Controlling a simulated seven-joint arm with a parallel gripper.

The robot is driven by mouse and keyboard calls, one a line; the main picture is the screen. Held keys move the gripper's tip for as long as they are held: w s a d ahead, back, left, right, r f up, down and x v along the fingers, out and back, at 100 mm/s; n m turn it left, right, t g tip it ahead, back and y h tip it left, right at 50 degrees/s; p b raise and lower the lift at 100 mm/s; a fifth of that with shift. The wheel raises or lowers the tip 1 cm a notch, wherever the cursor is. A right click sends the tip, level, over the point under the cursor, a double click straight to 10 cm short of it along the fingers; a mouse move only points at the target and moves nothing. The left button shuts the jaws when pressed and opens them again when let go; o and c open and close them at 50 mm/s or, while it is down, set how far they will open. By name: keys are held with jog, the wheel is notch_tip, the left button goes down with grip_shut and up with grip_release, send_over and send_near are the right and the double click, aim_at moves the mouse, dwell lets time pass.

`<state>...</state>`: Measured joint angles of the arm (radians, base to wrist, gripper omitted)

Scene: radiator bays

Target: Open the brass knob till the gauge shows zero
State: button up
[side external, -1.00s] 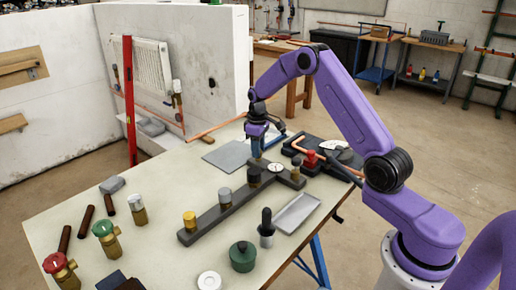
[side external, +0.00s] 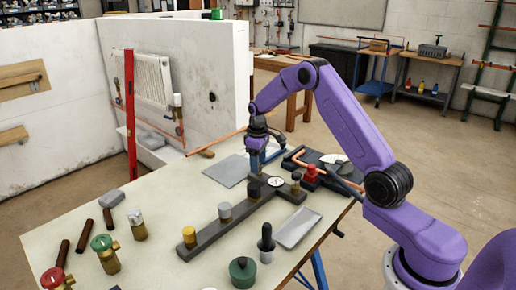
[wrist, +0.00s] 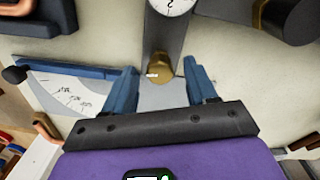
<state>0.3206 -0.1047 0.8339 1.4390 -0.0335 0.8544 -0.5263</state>
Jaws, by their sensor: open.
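A brass hexagonal knob (wrist: 160,68) sits at the end of a dark bar (wrist: 165,32) in the wrist view. My gripper (wrist: 160,88) has its two blue fingers apart, one on each side of the knob's line, with no contact clearly visible. A white round gauge (wrist: 171,4) is cut off at the top, so its reading is unclear. In the side view the gauge (side external: 276,182) lies on the dark manifold (side external: 206,238), its needle too small to read. There my gripper (side external: 257,166) points down at the manifold's far end, hiding the brass knob.
A black-capped valve (side external: 254,188) and a smaller brass-based one (side external: 296,178) stand near the gauge. Grey (side external: 225,211) and yellow (side external: 189,236) caps stand along the bar. A metal tray (side external: 298,228) lies in front.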

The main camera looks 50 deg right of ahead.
notch_tip(320, 180, up, 17)
jog(key=shift+a, duration=0.2)
dwell(0.3)
jog(key=s+a+n, duration=0.4)
jog(key=s+a, duration=1.1)
jog(key=a, duration=0.5)
jog(key=s+f+n, duration=0.2)
jog(key=s, duration=1.1)
jog(key=s+f+n, duration=0.2)
jog(key=s, duration=1.1)
jog(key=shift+d+f+n+y, duration=0.2)
jog(key=shift+d+n+y, duration=0.1)
jog(key=shift+n+y, duration=0.1)
